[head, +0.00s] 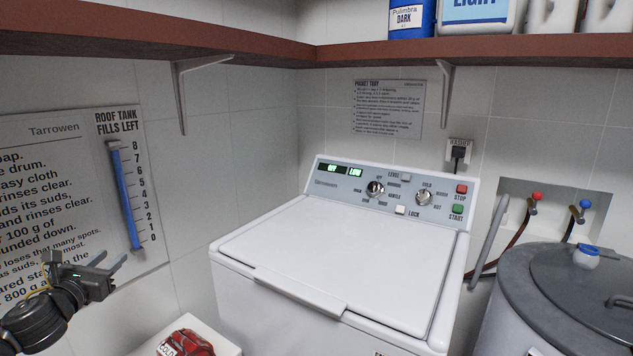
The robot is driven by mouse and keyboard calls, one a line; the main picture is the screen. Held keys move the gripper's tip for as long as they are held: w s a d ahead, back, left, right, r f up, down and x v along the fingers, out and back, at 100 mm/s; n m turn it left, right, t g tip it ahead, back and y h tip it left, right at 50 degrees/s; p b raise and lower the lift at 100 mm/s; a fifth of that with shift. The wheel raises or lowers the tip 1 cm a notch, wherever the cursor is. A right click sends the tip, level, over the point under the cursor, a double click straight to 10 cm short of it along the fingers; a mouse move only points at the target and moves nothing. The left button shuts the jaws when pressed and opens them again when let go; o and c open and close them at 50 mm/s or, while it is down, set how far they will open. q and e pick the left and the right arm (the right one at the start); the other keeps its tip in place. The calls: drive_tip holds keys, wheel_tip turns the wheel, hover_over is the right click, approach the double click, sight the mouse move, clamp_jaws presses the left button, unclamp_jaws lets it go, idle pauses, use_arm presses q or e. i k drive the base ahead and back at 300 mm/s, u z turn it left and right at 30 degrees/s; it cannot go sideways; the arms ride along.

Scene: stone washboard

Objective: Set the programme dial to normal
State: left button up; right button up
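The programme dial (375,188) is the left of two round knobs on the sloped panel of the white washing machine (330,255). Small words ring it, among them off, normal and gentle. Its pointer is too small to read for certain. The green display (332,169) beside it seems to read OFF, with LOW to its right. My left gripper (110,261) is at the lower left, in front of the wall notice and well away from the panel. Its two fingers are apart with nothing between them. My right gripper is out of view.
A second knob (424,197) marked for temperature sits right of the dial, with a red stop button (461,189) and green start button (457,209). The machine's lid is shut. A brown shelf (380,50) overhangs the back. A grey drum (560,295) stands right.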

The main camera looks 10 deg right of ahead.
sight(375, 189)
drive_tip(key=z, duration=0.65)
drive_tip(key=i, duration=0.85)
drive_tip(key=z, duration=0.75)
